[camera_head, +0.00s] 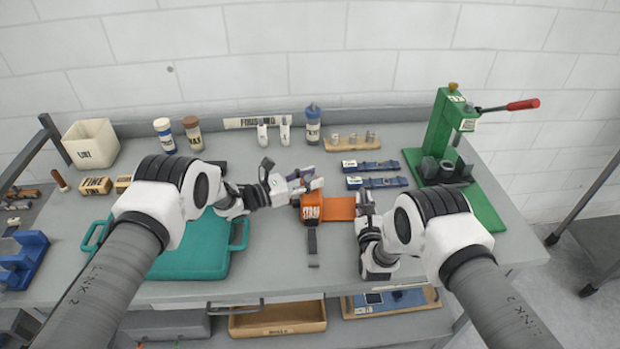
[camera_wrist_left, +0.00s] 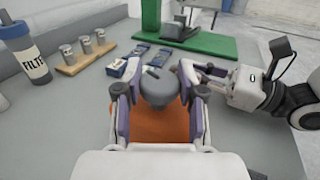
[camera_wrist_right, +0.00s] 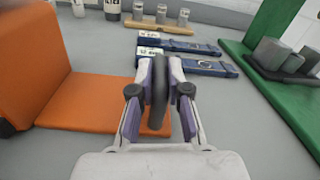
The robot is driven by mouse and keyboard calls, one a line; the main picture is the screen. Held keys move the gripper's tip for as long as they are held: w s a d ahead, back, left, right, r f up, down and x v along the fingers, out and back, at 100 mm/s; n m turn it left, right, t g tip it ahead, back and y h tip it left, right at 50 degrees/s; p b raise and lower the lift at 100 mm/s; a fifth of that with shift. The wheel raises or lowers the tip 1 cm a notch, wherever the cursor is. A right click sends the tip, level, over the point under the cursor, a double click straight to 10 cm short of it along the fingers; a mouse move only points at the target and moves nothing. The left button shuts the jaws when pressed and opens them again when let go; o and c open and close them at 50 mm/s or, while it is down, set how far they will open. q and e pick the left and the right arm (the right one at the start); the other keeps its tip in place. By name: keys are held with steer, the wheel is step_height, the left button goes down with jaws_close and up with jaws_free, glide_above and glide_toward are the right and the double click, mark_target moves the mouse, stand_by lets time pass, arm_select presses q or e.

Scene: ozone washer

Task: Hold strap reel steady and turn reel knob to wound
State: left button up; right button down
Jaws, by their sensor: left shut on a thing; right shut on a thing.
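The orange strap reel (camera_head: 312,208) stands mid-table, with a flat orange base plate (camera_head: 341,208) reaching to the right. A dark strap tail (camera_head: 312,245) lies on the table in front of it. My left gripper (camera_head: 308,183) is at the reel's top, its fingers closed on the grey reel knob (camera_wrist_left: 158,88). My right gripper (camera_head: 364,204) is at the plate's right end. It is shut on a dark, rounded upright grip (camera_wrist_right: 160,88), which shows between its fingers in the right wrist view. The knob is mostly hidden in the head view.
A teal case (camera_head: 190,250) lies left of the reel under my left arm. A green press (camera_head: 445,140) stands at right. Bare table surrounds the strap tail.

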arm_select(q)
steer(key=m+g+h, duration=0.1)
steer(key=m+g, duration=0.2)
steer(key=g, duration=0.1)
steer(key=shift+h, duration=0.4)
steer(key=o, duration=1.1)
steer(key=shift+o, duration=0.2)
steer(key=v, duration=1.2)
steer(key=shift+a, duration=0.1)
